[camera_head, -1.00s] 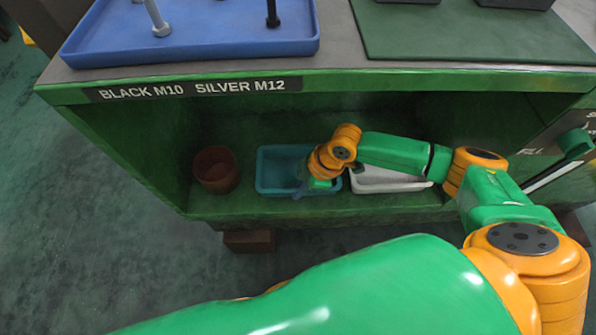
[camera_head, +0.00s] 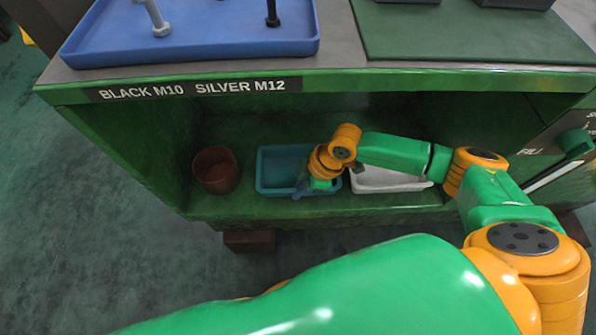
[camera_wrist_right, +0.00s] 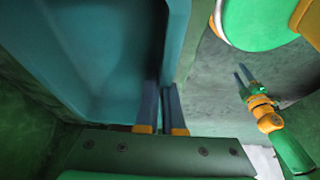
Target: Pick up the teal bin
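The teal bin (camera_head: 268,158) stands on the lower shelf of the green cabinet, between a reddish pot and a white bin. My right gripper (camera_head: 300,190) is at the bin's front right part in the head view, partly hidden by its own wrist. In the right wrist view, the two fingers (camera_wrist_right: 161,98) straddle the wall of the teal bin (camera_wrist_right: 176,50), one inside and one outside, close together on it. My left gripper (camera_wrist_right: 244,76) shows small in the right wrist view, away from the bin, its two fingers apart and empty.
The reddish pot (camera_head: 216,170) stands left of the bin. The white bin (camera_head: 385,180) stands close on its right, partly behind my right arm. The cabinet top (camera_head: 330,75) overhangs the shelf and carries a blue tray (camera_head: 200,40). Open floor (camera_head: 90,230) lies at the left.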

